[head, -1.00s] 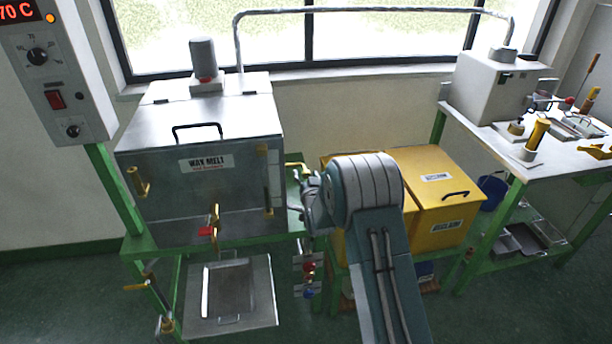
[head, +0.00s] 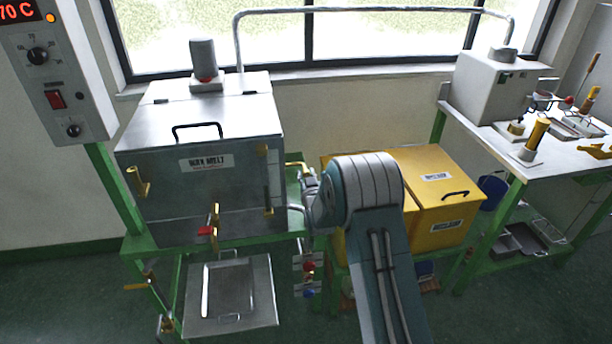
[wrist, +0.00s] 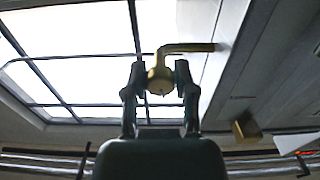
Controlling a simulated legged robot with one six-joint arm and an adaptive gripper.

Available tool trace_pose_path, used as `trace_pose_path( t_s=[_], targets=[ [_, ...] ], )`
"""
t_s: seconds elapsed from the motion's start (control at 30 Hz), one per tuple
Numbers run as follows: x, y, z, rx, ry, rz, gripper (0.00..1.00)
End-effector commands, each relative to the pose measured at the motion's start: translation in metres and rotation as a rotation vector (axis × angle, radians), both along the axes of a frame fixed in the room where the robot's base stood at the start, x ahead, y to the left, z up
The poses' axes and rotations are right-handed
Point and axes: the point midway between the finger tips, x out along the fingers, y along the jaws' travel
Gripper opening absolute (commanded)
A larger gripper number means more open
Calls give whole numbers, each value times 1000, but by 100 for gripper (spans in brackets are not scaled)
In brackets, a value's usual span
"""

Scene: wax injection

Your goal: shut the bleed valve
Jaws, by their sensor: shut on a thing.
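The wax melt tank (head: 198,175) is a grey metal box on a green stand at the left in the head view. A brass pipe fitting (head: 294,165) sticks out from its right side. My gripper (head: 306,180) is at this fitting, partly hidden by my own arm. In the wrist view, my gripper (wrist: 160,84) has one finger on each side of a round brass valve part (wrist: 160,74), shut on it. A bent brass arm (wrist: 188,47) runs from its top to the right, toward the tank wall. I cannot tell the valve's exact setting.
Yellow bins (head: 440,205) stand right of my arm. A red-handled tap (head: 207,231) is on the tank's front, above a metal tray (head: 262,300). A white-topped bench (head: 505,145) with tools stands at the far right. A control box (head: 60,75) hangs at the left.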

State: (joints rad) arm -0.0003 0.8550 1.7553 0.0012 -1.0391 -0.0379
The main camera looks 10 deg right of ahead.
Motion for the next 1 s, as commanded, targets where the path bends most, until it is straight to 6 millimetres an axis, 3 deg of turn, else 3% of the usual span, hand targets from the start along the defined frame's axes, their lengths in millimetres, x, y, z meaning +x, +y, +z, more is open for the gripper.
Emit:
trace_pose_path(
  t_s=[1.0],
  targets=[
    [1, 2, 1, -959, -3, 5, 0]
  ],
)
